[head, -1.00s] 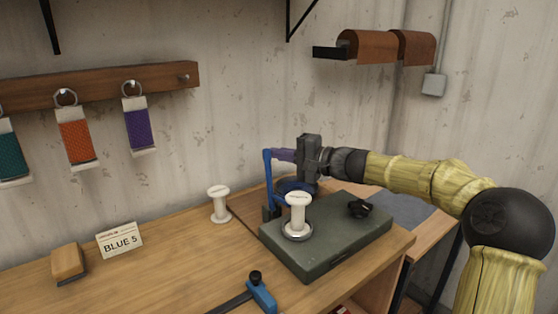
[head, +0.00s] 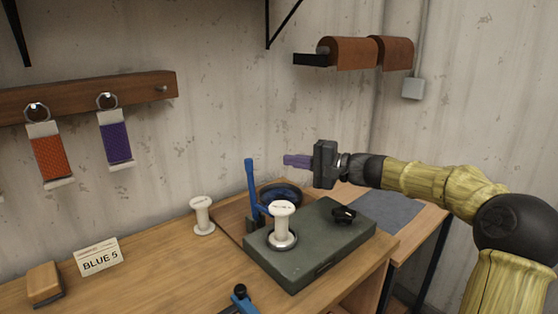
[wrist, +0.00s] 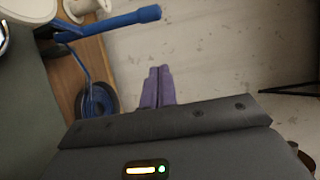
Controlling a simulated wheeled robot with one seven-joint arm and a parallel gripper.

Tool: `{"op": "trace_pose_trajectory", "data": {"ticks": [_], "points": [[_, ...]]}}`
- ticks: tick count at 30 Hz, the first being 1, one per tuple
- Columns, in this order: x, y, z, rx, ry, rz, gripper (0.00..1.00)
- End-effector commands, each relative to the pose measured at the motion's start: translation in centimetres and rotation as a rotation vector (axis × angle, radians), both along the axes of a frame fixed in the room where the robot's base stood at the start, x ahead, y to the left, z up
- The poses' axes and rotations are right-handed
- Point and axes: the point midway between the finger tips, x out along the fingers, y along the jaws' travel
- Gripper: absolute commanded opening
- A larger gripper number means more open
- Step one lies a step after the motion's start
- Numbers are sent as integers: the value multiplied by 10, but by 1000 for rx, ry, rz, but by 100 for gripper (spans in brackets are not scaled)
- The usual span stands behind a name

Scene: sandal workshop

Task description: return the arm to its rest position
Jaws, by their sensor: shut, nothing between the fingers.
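My gripper (head: 290,161) is in the air above the back of the bench, right of a blue upright lever (head: 251,185). Its purple fingers point left and hold nothing. In the wrist view the two purple fingers (wrist: 158,88) lie side by side, shut, with the pale wall beyond them. The blue lever also shows in the wrist view (wrist: 115,22), apart from the fingers.
A green box (head: 325,248) carries a white spool (head: 283,222) and a black knob (head: 344,214). A blue coil (head: 282,193) sits behind it. Another white spool (head: 202,216) stands left. Coloured straps hang from a wall rail (head: 130,92). Brown rolls (head: 354,51) hang above my arm.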

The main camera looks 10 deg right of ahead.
Motion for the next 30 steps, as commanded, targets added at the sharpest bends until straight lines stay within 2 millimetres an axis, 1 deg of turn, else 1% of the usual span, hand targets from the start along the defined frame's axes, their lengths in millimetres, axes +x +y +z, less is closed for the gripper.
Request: {"op": "trace_pose_trajectory", "data": {"ticks": [1,5,13,16,19,25,30], "points": [[-3,-6,1,0,0,-3,0],[-7,-13,2,0,0,-2,0],[-7,-15,2,0,0,-3,0],[-7,-15,5,0,0,-3,0],[-7,-15,18,0,0,-3,0],[-7,-15,55,0,0,-3,0],[-7,-15,72,0,0,-3,0]]}}
